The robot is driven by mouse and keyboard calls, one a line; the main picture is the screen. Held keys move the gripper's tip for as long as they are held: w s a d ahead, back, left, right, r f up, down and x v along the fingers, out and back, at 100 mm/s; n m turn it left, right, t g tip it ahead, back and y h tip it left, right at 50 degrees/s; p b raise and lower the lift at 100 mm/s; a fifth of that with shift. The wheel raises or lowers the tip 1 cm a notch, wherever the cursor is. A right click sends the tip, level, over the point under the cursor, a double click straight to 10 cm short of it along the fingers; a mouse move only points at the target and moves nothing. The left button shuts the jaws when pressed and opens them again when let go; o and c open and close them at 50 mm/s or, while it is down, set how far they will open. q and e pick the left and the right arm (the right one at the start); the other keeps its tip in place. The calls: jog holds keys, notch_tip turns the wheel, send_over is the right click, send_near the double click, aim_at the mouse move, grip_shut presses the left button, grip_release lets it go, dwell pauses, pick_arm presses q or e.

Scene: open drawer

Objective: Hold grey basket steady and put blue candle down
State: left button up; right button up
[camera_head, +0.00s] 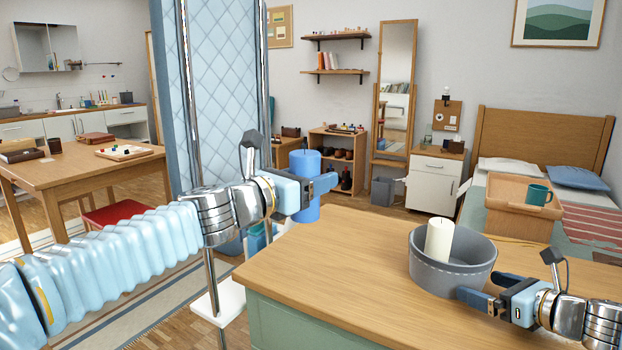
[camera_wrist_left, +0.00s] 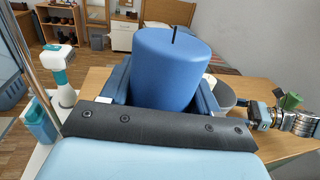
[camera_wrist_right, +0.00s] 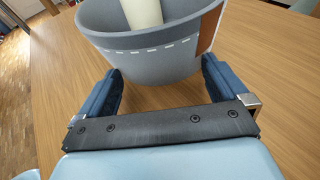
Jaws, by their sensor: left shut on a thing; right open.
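The blue candle (camera_head: 305,163) is upright in my left gripper (camera_head: 322,186), which is shut on it. In the head view it is in the air left of the table's left edge. The left wrist view shows the candle (camera_wrist_left: 172,65) between the fingers, its dark wick on top. The grey basket (camera_head: 450,272) stands on the wooden table with a white candle (camera_head: 439,240) upright inside. My right gripper (camera_head: 482,288) is open at the basket's front right side. In the right wrist view the basket wall (camera_wrist_right: 150,62) is at the fingertips; contact cannot be told.
The wooden table top (camera_head: 340,262) is clear left of the basket. A white bottle-like thing (camera_wrist_left: 60,75) and a blue container (camera_wrist_left: 40,125) show left in the left wrist view.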

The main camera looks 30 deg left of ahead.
grip_shut()
jog(key=shift+c, duration=1.4)
grip_release()
